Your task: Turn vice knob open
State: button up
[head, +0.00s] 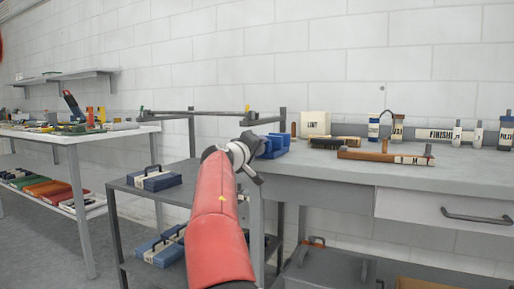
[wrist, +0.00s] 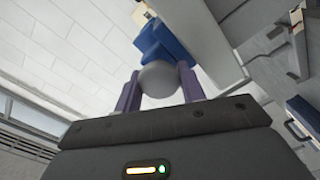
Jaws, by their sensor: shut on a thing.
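The blue vice (head: 272,145) sits at the left front corner of the grey workbench (head: 460,172). In the wrist view the vice (wrist: 160,42) shows as a blue body just beyond my fingers. A round grey vice knob (wrist: 162,78) lies between my two purple fingers. My gripper (wrist: 163,88) is shut on this knob, one finger on each side. In the head view my gripper (head: 248,148) reaches the left side of the vice, and my red arm hides the knob and part of the cart below.
A dark cart (head: 130,190) with blue cases (head: 152,178) stands left of the bench. A brown tool (head: 384,156), a brush (head: 332,142) and several bottles (head: 396,128) are on the bench. A white table (head: 60,135) full of items is at far left.

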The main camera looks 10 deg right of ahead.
jog(key=n+p, duration=0.1)
jog(key=n, duration=0.4)
jog(key=shift+n, duration=0.4)
jog(key=shift+f, duration=0.1)
dwell(0.3)
jog(key=o, duration=0.9)
jog(key=shift+c, duration=0.2)
